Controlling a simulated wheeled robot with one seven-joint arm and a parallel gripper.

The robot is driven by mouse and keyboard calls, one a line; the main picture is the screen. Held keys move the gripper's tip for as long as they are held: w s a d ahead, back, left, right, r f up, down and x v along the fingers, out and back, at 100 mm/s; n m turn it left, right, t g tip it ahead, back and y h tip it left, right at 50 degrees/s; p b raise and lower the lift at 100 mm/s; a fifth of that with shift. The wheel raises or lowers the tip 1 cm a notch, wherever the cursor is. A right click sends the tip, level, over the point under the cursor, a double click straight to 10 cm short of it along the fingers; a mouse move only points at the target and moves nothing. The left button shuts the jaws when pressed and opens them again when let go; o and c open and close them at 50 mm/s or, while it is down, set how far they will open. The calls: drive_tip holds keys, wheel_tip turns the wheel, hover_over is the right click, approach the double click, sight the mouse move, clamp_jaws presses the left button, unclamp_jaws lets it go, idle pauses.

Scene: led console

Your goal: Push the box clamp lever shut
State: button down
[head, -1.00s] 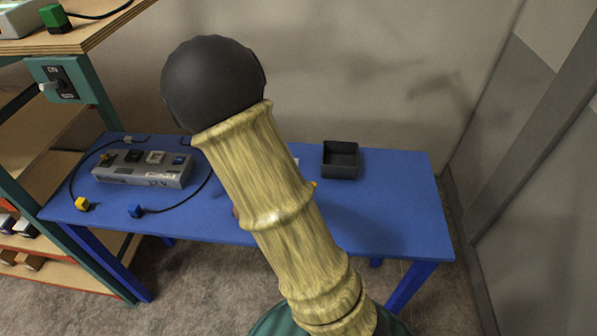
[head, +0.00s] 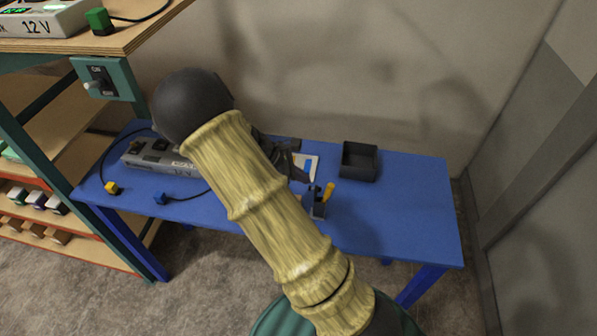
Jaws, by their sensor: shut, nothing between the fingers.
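The clamp (head: 318,208) is a small dark blue device on the blue table, right of my forearm. Its orange-yellow lever (head: 328,191) sticks up, tilted to the right. My gripper (head: 303,174) is dark and partly hidden behind my arm. It shows just behind and left of the clamp, with its fingers shut and empty. A gap shows between it and the lever, but contact lower down cannot be judged. My arm hides part of the table left of the clamp.
An open dark box (head: 358,161) stands behind the clamp to the right. A white and blue card (head: 309,166) lies near my gripper. A grey power unit (head: 157,158) with cables is at the left. The blue table's (head: 415,205) right side is clear.

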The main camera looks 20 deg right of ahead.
sight(328, 194)
drive_tip(key=p+x, duration=0.1)
drive_tip(key=x, duration=0.5)
drive_tip(key=shift+d+f+p, duration=0.2)
drive_tip(key=shift+d+p, duration=0.05)
drive_tip(key=shift+p, duration=0.15)
